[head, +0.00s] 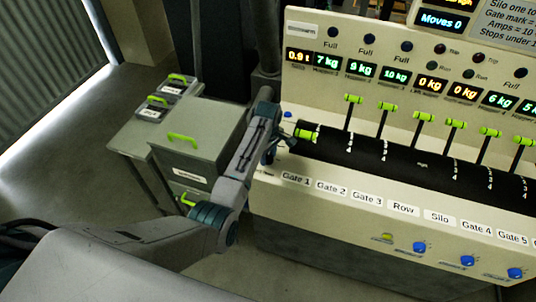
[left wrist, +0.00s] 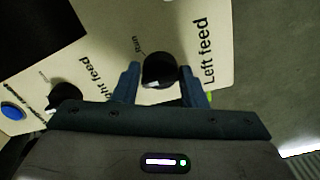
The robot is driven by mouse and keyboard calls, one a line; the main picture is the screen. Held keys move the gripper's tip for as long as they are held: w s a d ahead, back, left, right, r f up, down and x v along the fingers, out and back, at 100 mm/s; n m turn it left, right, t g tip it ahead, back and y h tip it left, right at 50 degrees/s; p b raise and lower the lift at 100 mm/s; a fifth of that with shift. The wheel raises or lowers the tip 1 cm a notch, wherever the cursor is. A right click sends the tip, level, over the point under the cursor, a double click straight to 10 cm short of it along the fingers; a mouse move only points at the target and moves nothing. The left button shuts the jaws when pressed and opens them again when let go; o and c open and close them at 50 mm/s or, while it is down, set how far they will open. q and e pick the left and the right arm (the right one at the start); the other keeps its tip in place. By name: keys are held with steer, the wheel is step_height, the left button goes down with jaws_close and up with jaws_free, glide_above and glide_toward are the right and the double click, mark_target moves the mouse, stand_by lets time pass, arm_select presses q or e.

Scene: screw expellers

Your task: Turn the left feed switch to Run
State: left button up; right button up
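The left feed switch (left wrist: 158,68) is a round black knob on a cream panel in the left wrist view, beside the label "Left feed". A small "Run" mark (left wrist: 136,45) is at its upper left. A pale mark shows at the knob's lower edge, away from "Run". My left gripper (left wrist: 160,85) is open, with one finger on each side of the knob and gaps showing. In the head view my left gripper (head: 280,138) is at the left end of the machine, and the switch cannot be made out there. My right gripper is not in view.
A second black knob (left wrist: 65,96) labelled right feed and a blue button (left wrist: 12,110) are on the same panel. A green-handled gate lever (head: 307,135) is close to my left gripper. A grey cabinet (head: 200,130) stands left of the machine (head: 340,175).

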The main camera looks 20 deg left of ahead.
arm_select(q)
steer(key=c, duration=0.5)
steer(key=shift+o, duration=0.2)
steer(key=shift+m, duration=0.4)
steer(key=m, duration=0.5)
steer(key=shift+m, duration=0.3)
steer(key=m, duration=0.5)
steer(key=shift+r+m, duration=0.1)
steer(key=shift+m, duration=0.2)
steer(key=o, duration=1)
